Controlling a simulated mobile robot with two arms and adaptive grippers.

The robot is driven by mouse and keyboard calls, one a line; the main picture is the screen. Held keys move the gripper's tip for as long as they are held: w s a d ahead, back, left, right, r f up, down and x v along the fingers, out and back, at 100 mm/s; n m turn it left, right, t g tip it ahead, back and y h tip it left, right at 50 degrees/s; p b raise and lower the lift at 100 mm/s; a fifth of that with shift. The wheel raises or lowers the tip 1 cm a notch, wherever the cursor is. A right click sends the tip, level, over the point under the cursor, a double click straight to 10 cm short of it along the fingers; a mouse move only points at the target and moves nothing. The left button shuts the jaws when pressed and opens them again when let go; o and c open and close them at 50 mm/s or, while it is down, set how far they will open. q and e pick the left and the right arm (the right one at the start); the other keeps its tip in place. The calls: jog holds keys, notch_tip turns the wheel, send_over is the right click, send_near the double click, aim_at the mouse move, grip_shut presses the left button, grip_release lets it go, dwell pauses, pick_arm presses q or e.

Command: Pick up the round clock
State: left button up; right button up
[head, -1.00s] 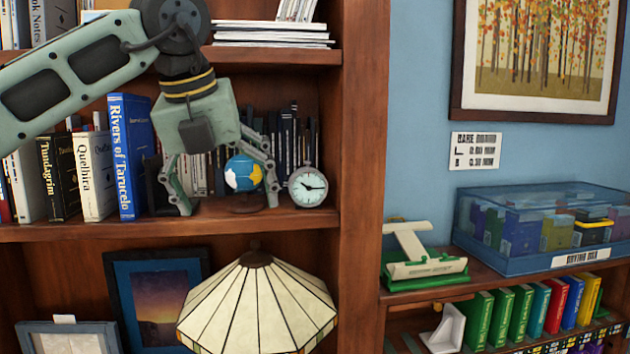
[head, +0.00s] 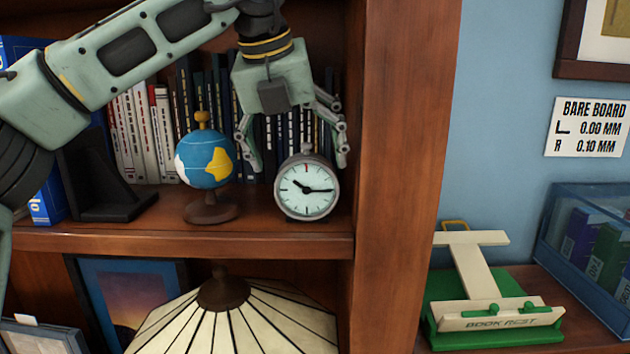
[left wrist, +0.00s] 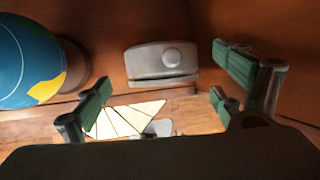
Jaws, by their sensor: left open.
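The round clock (head: 306,188) has a grey case, a pale face and dark hands. It stands upright on the wooden shelf, close to the right side panel. In the left wrist view the clock (left wrist: 162,62) shows from above, with a round knob on top. My left gripper (head: 297,165) is open above the clock, its fingers spread to either side of the clock's top. In the left wrist view its fingertips (left wrist: 160,88) frame the clock without visible contact. My right gripper is in neither view.
A small globe (head: 205,160) stands just left of the clock, and it fills the left of the left wrist view (left wrist: 28,62). Books (head: 145,130) line the shelf behind. The side panel (head: 400,180) is close on the right. A lampshade (head: 235,320) is below.

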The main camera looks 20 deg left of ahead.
aim_at(306, 180)
pick_arm(q)
jog(key=shift+w+f, duration=0.1)
jog(key=shift+f, duration=0.3)
jog(key=shift+w+f+p, duration=0.15)
jog(key=shift+f+p, duration=0.1)
jog(key=shift+p, duration=0.25)
jog(key=p+x, duration=0.1)
jog(key=x, duration=0.1)
jog(key=p+x, duration=0.1)
jog(key=x, duration=0.1)
jog(key=shift+w+d+f, duration=0.1)
jog(key=shift+w+f, duration=0.05)
jog(key=shift+w, duration=0.25)
jog(key=shift+f, duration=0.2)
jog(key=shift+s, duration=0.1)
jog(key=shift+c, duration=0.8)
jog(key=c, duration=0.4)
jog(key=shift+r, duration=0.1)
jog(key=c, duration=0.7)
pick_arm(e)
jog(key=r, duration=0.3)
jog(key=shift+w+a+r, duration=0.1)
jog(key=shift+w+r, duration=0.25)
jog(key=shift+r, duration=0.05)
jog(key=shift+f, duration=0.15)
